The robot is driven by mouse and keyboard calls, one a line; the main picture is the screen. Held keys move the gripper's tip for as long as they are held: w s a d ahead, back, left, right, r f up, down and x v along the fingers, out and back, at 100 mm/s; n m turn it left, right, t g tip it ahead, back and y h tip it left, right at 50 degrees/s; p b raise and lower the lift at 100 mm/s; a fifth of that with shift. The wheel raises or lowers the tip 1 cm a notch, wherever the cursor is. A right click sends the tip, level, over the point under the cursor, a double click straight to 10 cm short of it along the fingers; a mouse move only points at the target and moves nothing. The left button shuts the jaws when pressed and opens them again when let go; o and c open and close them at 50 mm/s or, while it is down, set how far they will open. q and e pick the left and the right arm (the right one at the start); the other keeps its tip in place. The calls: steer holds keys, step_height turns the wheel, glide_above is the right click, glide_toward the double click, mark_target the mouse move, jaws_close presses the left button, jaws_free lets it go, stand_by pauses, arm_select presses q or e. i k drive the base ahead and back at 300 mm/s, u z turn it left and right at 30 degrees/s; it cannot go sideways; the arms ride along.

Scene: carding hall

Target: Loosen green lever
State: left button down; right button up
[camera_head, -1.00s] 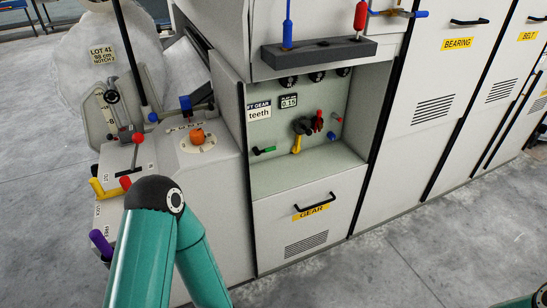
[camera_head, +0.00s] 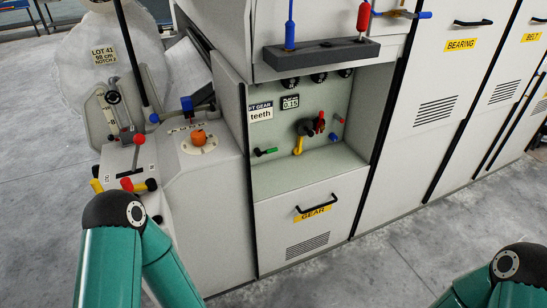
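The green lever (camera_head: 267,151) is a short handle with a dark end. It sticks out low on the left of the pale green back panel (camera_head: 285,122) in the open gear recess, lying nearly level. Nothing touches it. My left arm shows only as a teal bend at the lower left, well to the left of the recess. My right arm shows only at the lower right corner. Neither gripper is in view.
A yellow-handled lever (camera_head: 298,146), red levers (camera_head: 319,122) and a blue knob (camera_head: 306,139) sit right of the green lever. The GEAR drawer (camera_head: 310,220) is below. The recess's side walls and the grey shelf (camera_head: 320,52) above bound the space.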

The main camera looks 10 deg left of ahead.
mark_target(259, 153)
steer(key=u, duration=0.05)
steer(key=i, duration=0.9)
